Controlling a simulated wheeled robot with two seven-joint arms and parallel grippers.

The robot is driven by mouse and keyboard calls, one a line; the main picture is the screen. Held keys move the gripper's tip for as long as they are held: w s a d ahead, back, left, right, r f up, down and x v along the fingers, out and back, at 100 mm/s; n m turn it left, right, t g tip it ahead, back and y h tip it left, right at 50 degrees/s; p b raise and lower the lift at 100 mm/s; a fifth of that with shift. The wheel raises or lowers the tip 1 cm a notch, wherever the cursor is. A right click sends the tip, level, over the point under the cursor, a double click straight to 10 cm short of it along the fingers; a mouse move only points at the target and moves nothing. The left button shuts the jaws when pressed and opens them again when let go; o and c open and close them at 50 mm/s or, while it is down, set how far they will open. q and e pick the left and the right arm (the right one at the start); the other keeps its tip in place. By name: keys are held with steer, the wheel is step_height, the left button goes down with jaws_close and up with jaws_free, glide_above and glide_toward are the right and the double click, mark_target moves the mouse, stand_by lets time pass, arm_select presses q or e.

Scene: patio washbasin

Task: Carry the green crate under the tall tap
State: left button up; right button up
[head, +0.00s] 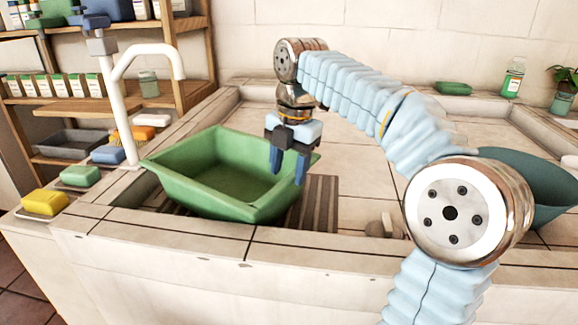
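The tall white tap (123,110) rises from the basin's left ledge. Its bent spout (160,50) ends above the crate's far left part in the picture; the exact depth is hard to judge. My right gripper (288,178) points down at the crate's right side. Its two blue fingers are apart, one over the crate's inside and one by the right rim. I cannot tell whether they touch the rim. My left gripper is out of view.
A yellow block (45,202), a green block (80,175) and a blue block (108,154) line the left ledge. A dark green bowl (545,180) stands at the right. A wooden shelf (95,104) stands behind the tap. The basin floor right of the slats is mostly clear.

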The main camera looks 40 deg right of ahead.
step_height(320, 180, up, 12)
steer(key=s+p, duration=0.1)
steer(key=p, duration=0.1)
steer(key=shift+s+d, duration=0.15)
steer(key=shift+d, duration=0.15)
stand_by(0.6)
